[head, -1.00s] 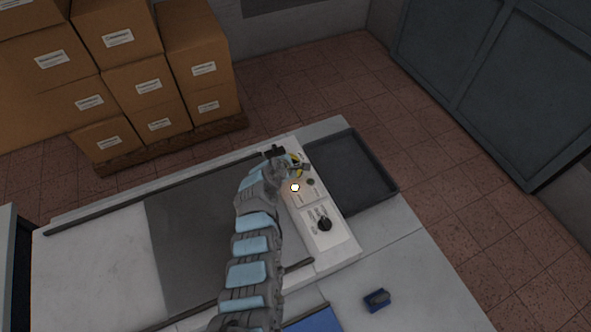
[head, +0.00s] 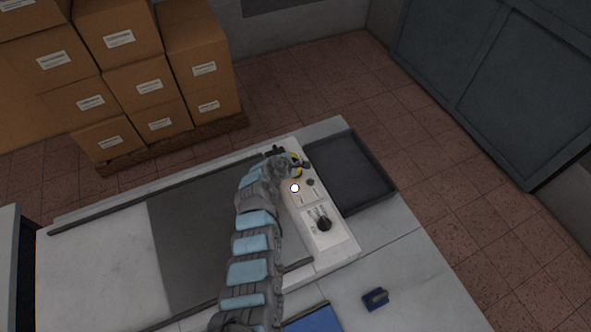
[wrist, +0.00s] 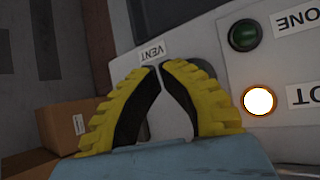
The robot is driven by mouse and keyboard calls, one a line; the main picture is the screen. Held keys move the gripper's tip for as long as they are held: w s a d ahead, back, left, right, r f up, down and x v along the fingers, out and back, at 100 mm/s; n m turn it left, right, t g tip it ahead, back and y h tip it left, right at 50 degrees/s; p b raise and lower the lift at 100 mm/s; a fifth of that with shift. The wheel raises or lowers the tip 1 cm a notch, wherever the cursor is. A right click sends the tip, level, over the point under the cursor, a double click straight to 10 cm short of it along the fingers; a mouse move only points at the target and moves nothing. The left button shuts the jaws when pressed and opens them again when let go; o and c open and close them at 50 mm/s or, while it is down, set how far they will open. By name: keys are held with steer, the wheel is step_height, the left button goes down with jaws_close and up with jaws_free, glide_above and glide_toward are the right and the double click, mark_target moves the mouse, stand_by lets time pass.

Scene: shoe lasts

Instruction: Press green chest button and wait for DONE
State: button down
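My gripper (head: 297,162) is over the far end of the white control panel (head: 337,238). In the wrist view its yellow-ridged fingers (wrist: 160,66) are shut at the tips, with nothing seen held between them. A dark green round lamp or button (wrist: 244,35) sits beside a cut-off label ending in "ONE" and looks unlit. Below it a round lamp (wrist: 258,100) glows white-orange beside a label ending in "OT". The glowing lamp also shows in the head view (head: 295,188). No clearly identifiable green chest button shows.
A black knob (head: 324,224) stands on the panel's near part. A dark empty tray (head: 348,178) lies to its right. Cartons (head: 135,80) are stacked on a pallet behind.

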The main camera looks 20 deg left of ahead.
steer(key=shift+r, duration=0.1)
step_height(320, 180, up, 5)
steer(key=p, duration=0.5)
stand_by(0.5)
